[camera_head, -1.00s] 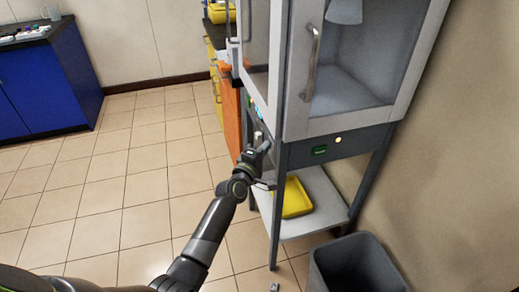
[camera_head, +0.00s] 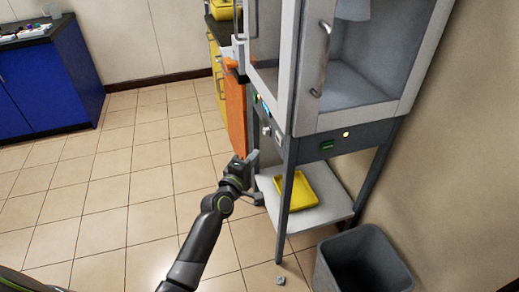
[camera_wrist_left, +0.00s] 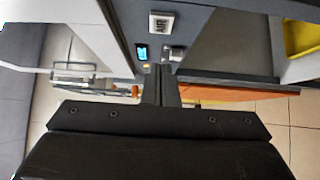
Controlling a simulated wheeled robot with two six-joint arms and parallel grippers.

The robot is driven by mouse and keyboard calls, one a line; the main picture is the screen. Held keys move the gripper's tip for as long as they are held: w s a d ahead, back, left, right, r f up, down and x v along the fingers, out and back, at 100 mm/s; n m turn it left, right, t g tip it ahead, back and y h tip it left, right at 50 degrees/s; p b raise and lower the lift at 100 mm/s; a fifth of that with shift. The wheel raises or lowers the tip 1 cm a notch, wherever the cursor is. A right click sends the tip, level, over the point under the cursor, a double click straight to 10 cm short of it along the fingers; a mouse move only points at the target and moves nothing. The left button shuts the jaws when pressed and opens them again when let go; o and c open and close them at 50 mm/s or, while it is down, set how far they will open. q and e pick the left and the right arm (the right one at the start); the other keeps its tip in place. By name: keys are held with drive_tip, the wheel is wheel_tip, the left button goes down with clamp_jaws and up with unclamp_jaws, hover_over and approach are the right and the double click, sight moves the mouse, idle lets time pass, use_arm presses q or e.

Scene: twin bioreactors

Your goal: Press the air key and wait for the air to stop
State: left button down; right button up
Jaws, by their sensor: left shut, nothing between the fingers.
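A white square key with dark lettering (camera_wrist_left: 163,23), which looks like the air key, sits on the dark panel at the top of the left wrist view. In the head view a pale key (camera_head: 278,138) shows on the cabinet's left side panel. A small lit cyan display (camera_wrist_left: 142,52) and a grey fitting (camera_wrist_left: 176,53) are near it. My left gripper (camera_wrist_left: 161,80) is shut and empty, apart from the key. In the head view my left gripper (camera_head: 252,160) is below and left of the panel. My right gripper is out of view.
The glass-fronted cabinet (camera_head: 302,70) stands on legs over a white shelf (camera_head: 325,208) with a yellow tray (camera_head: 297,197). A grey bin (camera_head: 335,275) is at the lower right. An orange panel (camera_head: 236,115) stands behind the cabinet. Tiled floor at left is clear.

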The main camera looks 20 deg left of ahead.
use_arm(q)
drive_tip(key=s, duration=0.2)
drive_tip(key=s+a, duration=0.1)
drive_tip(key=s, duration=0.1)
drive_tip(key=shift+s, duration=0.15)
idle(0.6)
